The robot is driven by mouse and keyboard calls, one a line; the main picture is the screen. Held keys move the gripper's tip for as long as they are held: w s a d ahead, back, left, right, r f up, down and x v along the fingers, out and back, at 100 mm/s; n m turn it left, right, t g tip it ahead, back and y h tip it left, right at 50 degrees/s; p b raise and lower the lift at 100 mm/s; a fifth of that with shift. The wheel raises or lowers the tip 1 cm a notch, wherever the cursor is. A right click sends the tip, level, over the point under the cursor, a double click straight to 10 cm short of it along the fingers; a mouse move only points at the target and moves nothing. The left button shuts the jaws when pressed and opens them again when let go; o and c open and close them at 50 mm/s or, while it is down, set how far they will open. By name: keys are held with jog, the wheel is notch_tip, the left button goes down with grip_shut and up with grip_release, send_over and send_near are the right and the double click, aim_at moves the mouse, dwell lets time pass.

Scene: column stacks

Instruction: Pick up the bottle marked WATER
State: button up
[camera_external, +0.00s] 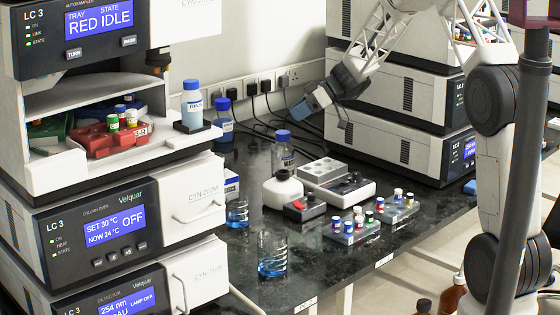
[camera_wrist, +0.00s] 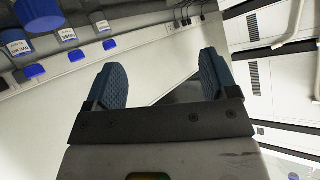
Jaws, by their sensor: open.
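No label clearly reads WATER in either view; the lettering is too small or blurred. Candidate blue-capped bottles are one on the left instrument's ledge (camera_external: 192,108), one behind it (camera_external: 223,122), and a clear one (camera_external: 284,155) on the bench. In the wrist view, blue-capped, white-labelled bottles show at the upper left, including a near one (camera_wrist: 18,46), a middle one (camera_wrist: 67,35) and a far one (camera_wrist: 102,26). My gripper (camera_external: 304,108) is in the air above the back of the bench, apart from all bottles. Its blue fingers (camera_wrist: 160,85) are spread and empty.
Instrument stacks (camera_external: 410,145) stand on the right, and cables hang along the back wall.

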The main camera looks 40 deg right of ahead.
aim_at(283, 137)
jog(key=w+d+f+n+t, duration=0.1)
jog(key=w+d+f+t, duration=0.2)
jog(key=w+d+f, duration=0.3)
jog(key=d+f, duration=0.2)
jog(key=d, duration=0.2)
jog(key=shift+w+f, duration=0.2)
jog(key=shift+f, duration=0.15)
jog(key=shift+x, duration=1.25)
jog(key=shift+a, duration=0.15)
jog(key=shift+x, duration=2.55)
jog(key=shift+s+f, duration=0.1)
jog(key=shift+f, duration=0.05)
jog(key=c, duration=1.4)
